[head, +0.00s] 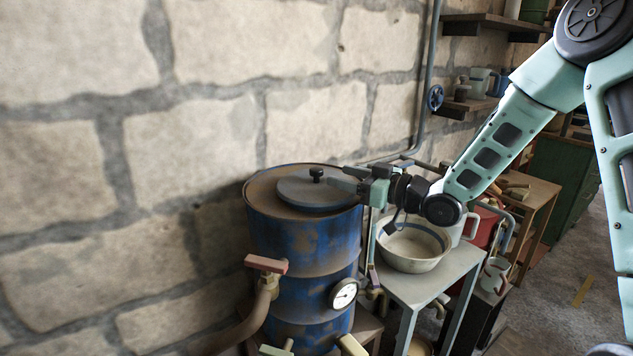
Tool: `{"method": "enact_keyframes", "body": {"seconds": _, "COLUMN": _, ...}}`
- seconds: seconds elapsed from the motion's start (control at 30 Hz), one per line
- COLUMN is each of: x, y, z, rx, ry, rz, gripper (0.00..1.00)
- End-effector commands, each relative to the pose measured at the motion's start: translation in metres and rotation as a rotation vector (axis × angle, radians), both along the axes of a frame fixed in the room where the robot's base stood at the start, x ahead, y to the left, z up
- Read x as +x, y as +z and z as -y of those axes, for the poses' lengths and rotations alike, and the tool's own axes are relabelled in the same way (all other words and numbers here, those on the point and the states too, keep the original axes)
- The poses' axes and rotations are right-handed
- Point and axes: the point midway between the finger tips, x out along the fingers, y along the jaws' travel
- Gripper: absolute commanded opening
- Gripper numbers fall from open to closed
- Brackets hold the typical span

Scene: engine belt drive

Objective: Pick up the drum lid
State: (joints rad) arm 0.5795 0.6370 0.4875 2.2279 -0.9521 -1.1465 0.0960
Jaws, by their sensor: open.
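The drum lid (300,192) is a dark grey round disc with a small black knob (317,174) at its middle. My gripper (343,179) reaches in from the right, over the lid's right edge. Its fingers point left toward the knob and are open, with the knob a short way off their tips. Nothing shows between the fingers. The fingers hide part of the lid's right side.
A stone wall (210,120) rises behind the drum. A white bowl (414,245) stands on a small table (432,287) right of the drum, below my arm. Wall shelves (490,22) are at the upper right.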

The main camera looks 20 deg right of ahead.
Motion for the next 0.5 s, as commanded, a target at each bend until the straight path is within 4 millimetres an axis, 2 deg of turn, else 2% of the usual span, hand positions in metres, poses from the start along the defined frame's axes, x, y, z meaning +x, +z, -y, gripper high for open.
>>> {"method": "enact_keyframes", "body": {"seconds": 0.3, "x": 0.026, "y": 0.003, "z": -0.026, "rx": 0.002, "ry": 0.002, "rz": -0.001, "gripper": 0.55}}
{"method": "enact_keyframes", "body": {"seconds": 0.5, "x": 0.039, "y": 0.000, "z": -0.037, "rx": 0.000, "ry": 0.000, "rz": 0.000, "gripper": 0.55}}
